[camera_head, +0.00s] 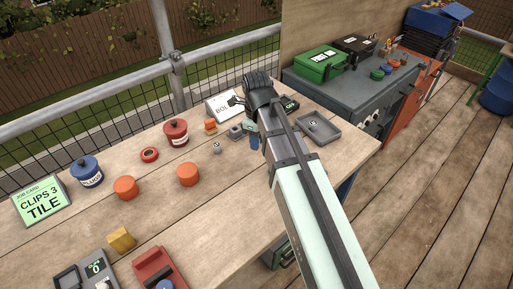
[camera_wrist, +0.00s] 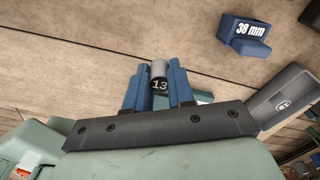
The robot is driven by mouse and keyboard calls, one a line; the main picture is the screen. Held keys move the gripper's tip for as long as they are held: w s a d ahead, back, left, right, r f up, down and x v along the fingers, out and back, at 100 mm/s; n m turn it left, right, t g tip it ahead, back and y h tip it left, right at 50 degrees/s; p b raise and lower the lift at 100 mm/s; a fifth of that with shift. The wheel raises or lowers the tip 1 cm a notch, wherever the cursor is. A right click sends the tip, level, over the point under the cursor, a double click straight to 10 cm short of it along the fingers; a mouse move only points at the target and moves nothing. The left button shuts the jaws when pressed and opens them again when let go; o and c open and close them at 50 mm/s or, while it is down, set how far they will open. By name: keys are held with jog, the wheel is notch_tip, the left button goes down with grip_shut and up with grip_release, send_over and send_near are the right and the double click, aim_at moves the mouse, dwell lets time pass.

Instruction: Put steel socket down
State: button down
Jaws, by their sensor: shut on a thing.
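The steel socket (camera_wrist: 159,72), a small grey cylinder marked 13, sits between the blue fingers of my gripper (camera_wrist: 156,88) in the wrist view. The fingers are shut on it, and the wood boards show beyond. In the head view my gripper (camera_head: 254,143) points down over the back right part of the workbench; the socket is hidden there. A shallow grey tray (camera_head: 318,129) lies just right of my gripper. A grey tray with a white label also shows at the right of the wrist view (camera_wrist: 282,98).
A blue block marked 38 mm (camera_wrist: 248,38) lies on the boards. A red pot (camera_head: 175,133), a blue pot (camera_head: 87,171), orange round pieces (camera_head: 187,174) and a small grey piece (camera_head: 217,148) stand left of my gripper. A grey cabinet (camera_head: 340,92) stands behind right.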

notch_tip(320, 180, up, 3)
jog(key=shift+f, duration=0.1)
jog(key=shift+w+d+r, duration=0.1)
jog(key=shift+d+r, duration=0.05)
jog(key=shift+r, duration=0.1)
jog(key=w+d+m, duration=0.2)
jog(key=w+d, duration=0.2)
jog(key=d, duration=0.7)
jog(key=n, duration=0.1)
send_over(323, 129)
jog(key=shift+w+f, duration=0.1)
jog(key=shift+f, duration=4.4)
jog(key=shift+f, duration=0.1)
